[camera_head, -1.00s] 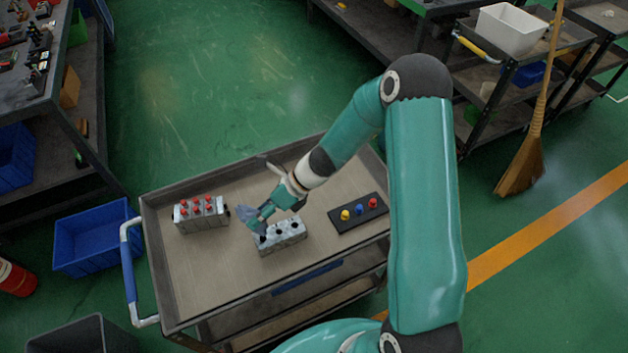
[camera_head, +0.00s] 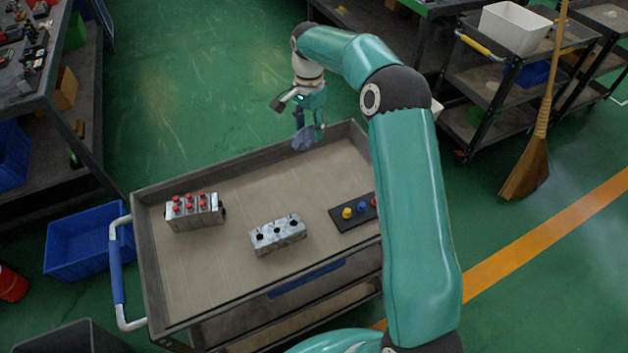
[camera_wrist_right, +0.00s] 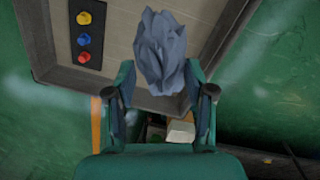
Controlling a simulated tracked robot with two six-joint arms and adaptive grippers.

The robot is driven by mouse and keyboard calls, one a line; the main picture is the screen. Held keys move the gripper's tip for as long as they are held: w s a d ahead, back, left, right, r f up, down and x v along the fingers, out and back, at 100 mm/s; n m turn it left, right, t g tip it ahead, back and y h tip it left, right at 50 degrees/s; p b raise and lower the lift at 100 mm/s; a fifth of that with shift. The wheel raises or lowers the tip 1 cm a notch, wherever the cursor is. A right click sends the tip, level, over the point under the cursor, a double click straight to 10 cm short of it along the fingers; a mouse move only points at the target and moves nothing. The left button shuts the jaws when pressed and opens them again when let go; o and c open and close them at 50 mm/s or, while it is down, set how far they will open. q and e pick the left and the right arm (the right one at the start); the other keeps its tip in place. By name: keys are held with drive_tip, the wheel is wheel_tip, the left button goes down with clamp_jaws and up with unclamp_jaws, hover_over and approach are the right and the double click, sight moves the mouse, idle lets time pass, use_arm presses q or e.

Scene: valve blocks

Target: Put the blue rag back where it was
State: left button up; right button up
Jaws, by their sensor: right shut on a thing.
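The blue rag (camera_head: 304,137) is a crumpled grey-blue cloth. It hangs from my right gripper (camera_head: 309,122) above the far edge of the cart in the head view. In the right wrist view the rag (camera_wrist_right: 160,52) shows at the fingertips of my right gripper (camera_wrist_right: 160,88), which is shut on it. A metal valve block with dark holes (camera_head: 278,234) stands in the middle of the cart top (camera_head: 215,270), clear of the rag. My left gripper is not in view.
A block with red knobs (camera_head: 195,210) stands at the cart's left. A black plate with coloured knobs (camera_head: 350,212) lies at the right, partly behind my arm. The cart has a raised rim. A blue crate (camera_head: 82,240) stands left of it on the floor.

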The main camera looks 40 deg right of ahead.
drive_tip(key=d, duration=0.1)
drive_tip(key=d+r, duration=0.1)
drive_tip(key=d, duration=0.1)
drive_tip(key=shift+d+r+t, duration=0.1)
drive_tip(key=shift+r+t, duration=0.1)
drive_tip(key=shift+t, duration=0.1)
drive_tip(key=shift+d+f+h, duration=0.2)
drive_tip(key=shift+f+h, duration=0.1)
drive_tip(key=p, duration=0.2)
hover_over(318, 174)
wheel_tip(318, 174, down, 15)
drive_tip(key=shift+r, duration=0.2)
drive_tip(key=shift+f+p, duration=0.4)
drive_tip(key=shift+f, duration=1.75)
drive_tip(key=o, duration=1)
drive_tip(key=shift+o, duration=0.2)
